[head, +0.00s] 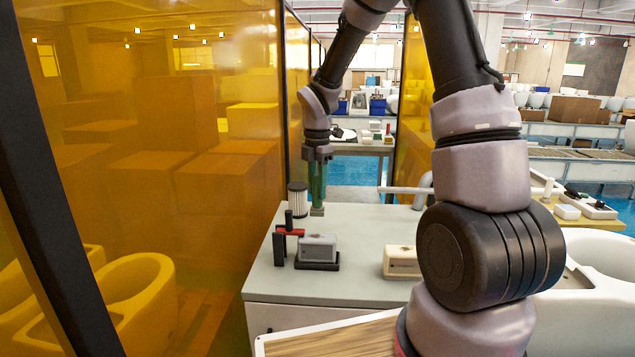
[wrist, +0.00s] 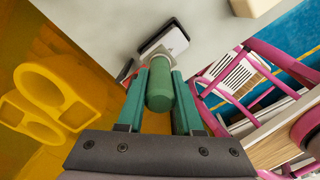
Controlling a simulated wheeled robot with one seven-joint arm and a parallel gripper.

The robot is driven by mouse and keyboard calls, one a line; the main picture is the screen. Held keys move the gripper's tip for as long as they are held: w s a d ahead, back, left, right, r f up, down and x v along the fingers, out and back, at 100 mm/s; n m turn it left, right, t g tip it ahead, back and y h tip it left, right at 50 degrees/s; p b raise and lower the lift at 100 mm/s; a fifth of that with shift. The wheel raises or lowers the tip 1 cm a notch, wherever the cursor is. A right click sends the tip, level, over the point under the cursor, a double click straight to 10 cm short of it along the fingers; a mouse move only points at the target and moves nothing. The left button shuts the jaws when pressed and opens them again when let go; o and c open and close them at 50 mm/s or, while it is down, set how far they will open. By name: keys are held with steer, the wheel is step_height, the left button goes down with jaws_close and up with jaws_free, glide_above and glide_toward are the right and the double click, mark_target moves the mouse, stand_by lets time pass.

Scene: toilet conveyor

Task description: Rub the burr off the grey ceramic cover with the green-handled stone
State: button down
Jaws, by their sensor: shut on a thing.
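The grey ceramic cover (head: 318,247) sits in a black holder (head: 318,266) on the pale bench, beside a toggle clamp with a red handle (head: 290,232). The cover also shows in the wrist view (wrist: 172,38), beyond the fingers. My gripper (head: 317,182) points down and is shut on the green-handled stone (wrist: 159,88). The stone's grey block (head: 317,211) hangs below the fingers, above the cover and apart from it. The burr is too small to make out.
A white ribbed cylinder (head: 298,199) stands near the bench's back left. A cream box (head: 402,261) lies to the cover's right. Amber panels (head: 230,120) rise along the left side. The pale bench (head: 360,225) is clear between cover and cream box.

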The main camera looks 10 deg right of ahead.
mark_target(317, 209)
steer(key=shift+f, duration=2.75)
steer(key=shift+f, duration=0.6)
steer(key=shift+s, duration=0.1)
